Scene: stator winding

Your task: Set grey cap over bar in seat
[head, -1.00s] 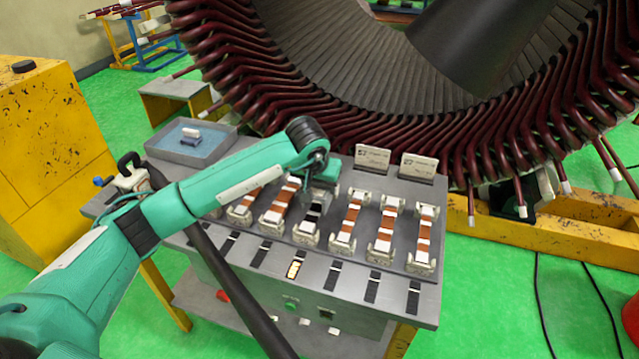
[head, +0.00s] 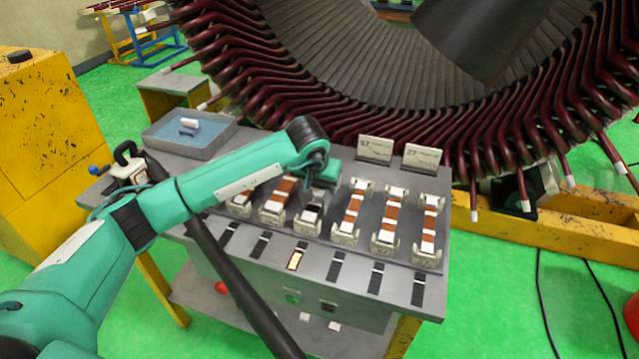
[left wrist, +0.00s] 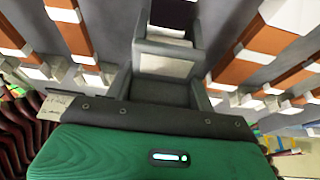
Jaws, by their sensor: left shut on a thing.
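My left gripper (head: 319,190) hangs over the third seat from the left in the row on the bench. It is shut on a grey cap, which is mostly hidden behind the gripper in the head view. In the left wrist view, the cap (left wrist: 167,50) sits between the fingers. Its pale face shows, and a dark gap lies just beyond it. The seat (head: 306,229) is a pale block with its front end visible below the gripper. The bar in it is largely covered, and I cannot tell whether the cap touches it. My right gripper is out of view.
Neighbouring seats hold orange bars with white caps, one close on the left (head: 274,206) and one on the right (head: 349,216). Two upright label cards (head: 375,149) stand behind. The large stator (head: 450,130) rises behind the bench.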

